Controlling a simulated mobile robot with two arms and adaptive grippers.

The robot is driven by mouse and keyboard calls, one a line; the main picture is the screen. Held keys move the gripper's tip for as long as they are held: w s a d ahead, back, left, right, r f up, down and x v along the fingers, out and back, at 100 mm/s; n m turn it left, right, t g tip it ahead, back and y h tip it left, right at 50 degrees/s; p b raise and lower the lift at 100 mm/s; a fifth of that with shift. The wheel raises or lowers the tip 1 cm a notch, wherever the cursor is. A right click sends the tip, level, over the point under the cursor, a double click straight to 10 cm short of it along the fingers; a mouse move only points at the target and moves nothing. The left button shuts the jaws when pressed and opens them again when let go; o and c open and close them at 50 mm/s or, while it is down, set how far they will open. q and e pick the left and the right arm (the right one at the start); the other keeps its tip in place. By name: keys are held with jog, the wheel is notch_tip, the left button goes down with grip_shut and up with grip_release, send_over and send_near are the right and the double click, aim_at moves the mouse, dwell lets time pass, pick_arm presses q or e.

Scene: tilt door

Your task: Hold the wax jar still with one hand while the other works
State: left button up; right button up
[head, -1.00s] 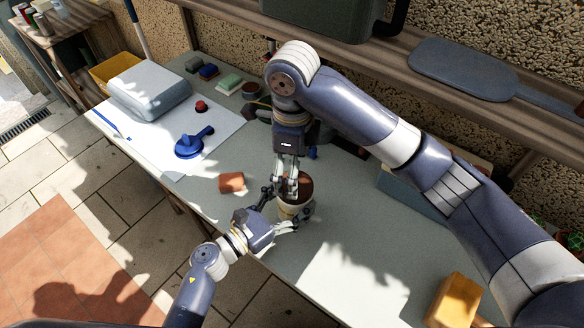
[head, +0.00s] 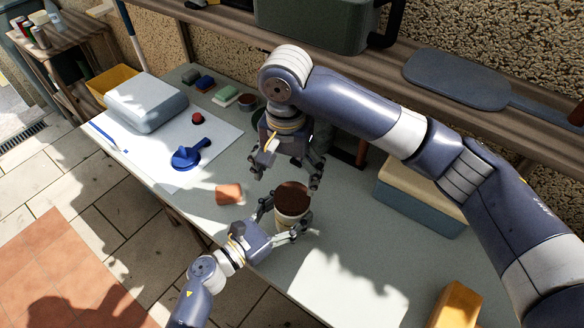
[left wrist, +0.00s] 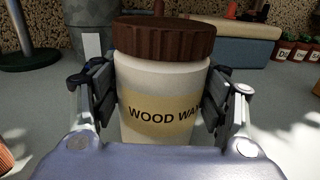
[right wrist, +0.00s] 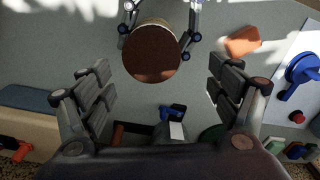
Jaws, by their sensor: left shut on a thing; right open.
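The wax jar (head: 292,205) stands upright on the grey workbench with its brown lid (head: 291,195) on. In the left wrist view it is a cream jar (left wrist: 160,95) with a label reading "WOOD WAX" and a ribbed brown lid (left wrist: 165,38). My left gripper (head: 283,225) is shut on the jar body, one finger on each side, below the lid. My right gripper (head: 287,178) is open and empty, behind and above the jar. In the right wrist view the round lid (right wrist: 151,53) shows ahead of its spread fingers (right wrist: 160,90), apart from them.
An orange-brown block (head: 229,193) lies left of the jar. A blue tool (head: 190,154) and grey-blue case (head: 147,98) rest on a white sheet. A blue-and-cream box (head: 420,197) stands at the right rear, a yellow block (head: 455,303) at front right. The bench right of the jar is clear.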

aim_at(292, 196)
jog(key=n, duration=0.5)
jog(key=shift+r+n, duration=0.25)
jog(key=shift+n, duration=0.05)
jog(key=n, duration=0.7)
jog(key=shift+d+r, duration=0.2)
jog(key=shift+r, duration=0.05)
jog(key=n, duration=0.5)
jog(key=shift+s+d+r, duration=0.1)
jog(key=shift+d+r, duration=0.05)
jog(key=n, duration=0.6)
jog(key=shift+d+r, duration=0.15)
jog(key=shift+d, duration=0.05)
jog(key=shift+f, duration=4)
